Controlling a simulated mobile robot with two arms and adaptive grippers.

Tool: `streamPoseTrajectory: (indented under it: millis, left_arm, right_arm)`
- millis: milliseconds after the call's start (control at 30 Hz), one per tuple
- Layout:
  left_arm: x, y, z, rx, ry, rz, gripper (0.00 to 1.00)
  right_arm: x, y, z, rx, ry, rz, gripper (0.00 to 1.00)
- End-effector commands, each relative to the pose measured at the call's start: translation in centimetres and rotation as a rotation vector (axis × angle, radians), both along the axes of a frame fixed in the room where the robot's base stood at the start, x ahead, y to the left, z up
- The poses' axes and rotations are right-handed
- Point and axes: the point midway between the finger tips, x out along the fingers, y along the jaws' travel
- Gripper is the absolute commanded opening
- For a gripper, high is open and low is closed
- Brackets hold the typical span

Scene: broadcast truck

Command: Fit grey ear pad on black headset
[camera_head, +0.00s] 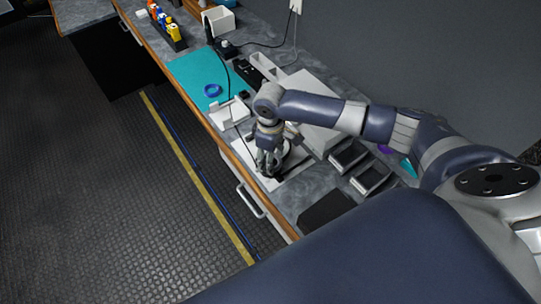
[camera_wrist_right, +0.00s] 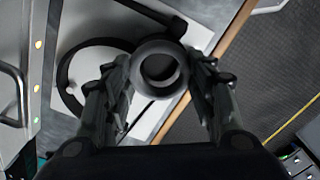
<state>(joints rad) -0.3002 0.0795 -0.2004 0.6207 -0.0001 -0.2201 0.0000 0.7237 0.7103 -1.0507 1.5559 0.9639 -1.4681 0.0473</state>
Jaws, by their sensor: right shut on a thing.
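The grey ear pad (camera_wrist_right: 160,92) is a thick round ring with a dark opening. It is held between the two fingers of my right gripper (camera_wrist_right: 160,80), which is shut on it. In the head view my right gripper (camera_head: 268,165) points down over the counter. The black headset (camera_wrist_right: 68,72) lies on a white board (camera_wrist_right: 204,34), its curved band to the left of and behind the pad. The pad overlaps part of the headset in the wrist view; whether they touch I cannot tell. My left gripper is not in view.
Dark open trays (camera_head: 350,155) stand to the right on the counter, and a white box (camera_head: 315,105) is behind the gripper. A teal mat (camera_head: 195,72) with a blue ring (camera_head: 212,90) lies further left. The wooden counter edge (camera_head: 215,133) runs close in front.

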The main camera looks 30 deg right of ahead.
Motion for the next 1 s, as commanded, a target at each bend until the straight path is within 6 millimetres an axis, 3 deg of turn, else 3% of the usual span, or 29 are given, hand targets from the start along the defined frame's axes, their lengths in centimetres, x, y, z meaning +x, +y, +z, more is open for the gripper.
streamPoseTrajectory:
  millis: [567, 600, 700, 1000]
  left_arm:
    - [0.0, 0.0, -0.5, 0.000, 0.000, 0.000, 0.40]
    - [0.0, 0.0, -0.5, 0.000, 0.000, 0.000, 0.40]
    - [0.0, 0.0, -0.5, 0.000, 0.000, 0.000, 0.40]
    - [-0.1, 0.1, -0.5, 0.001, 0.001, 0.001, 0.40]
  right_arm:
    - [0.0, 0.0, -1.5, -0.001, 0.001, 0.000, 0.39]
    - [0.0, 0.0, -1.5, -0.001, -0.001, 0.000, 0.56]
    - [0.0, 0.0, -1.5, -0.001, -0.001, 0.000, 0.75]
    - [0.0, 0.0, -1.4, 0.000, 0.000, 0.000, 0.75]
